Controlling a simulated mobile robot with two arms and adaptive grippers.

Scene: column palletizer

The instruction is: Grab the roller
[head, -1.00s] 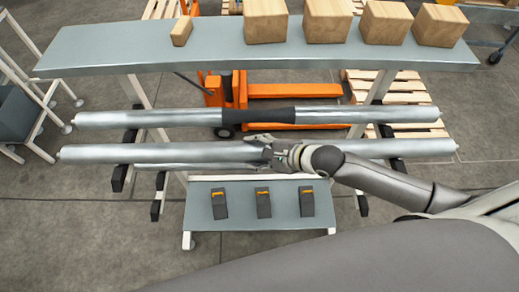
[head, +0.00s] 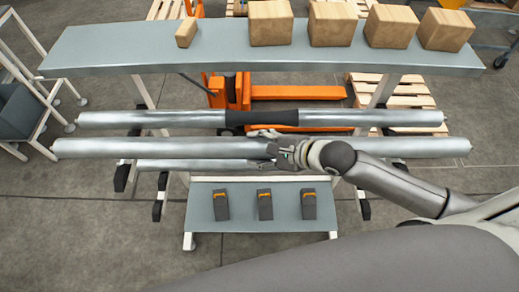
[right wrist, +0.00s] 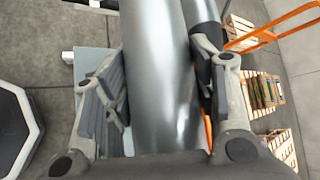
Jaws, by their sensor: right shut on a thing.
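In the right wrist view the roller (right wrist: 162,75) runs between the two fingers (right wrist: 163,85). A second roller (head: 170,119) with a black middle sleeve lies just behind it on the stand. A lower silver tube (head: 195,165) shows in front and below, partly hidden. My left gripper is not in view.
A grey shelf (head: 130,50) with several wooden boxes (head: 270,22) stands behind the rollers. A small low table (head: 240,218) with three dark blocks (head: 265,205) stands in front. An orange pallet jack (head: 290,92) and wooden pallets (head: 400,95) lie beyond. Open floor shows at left.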

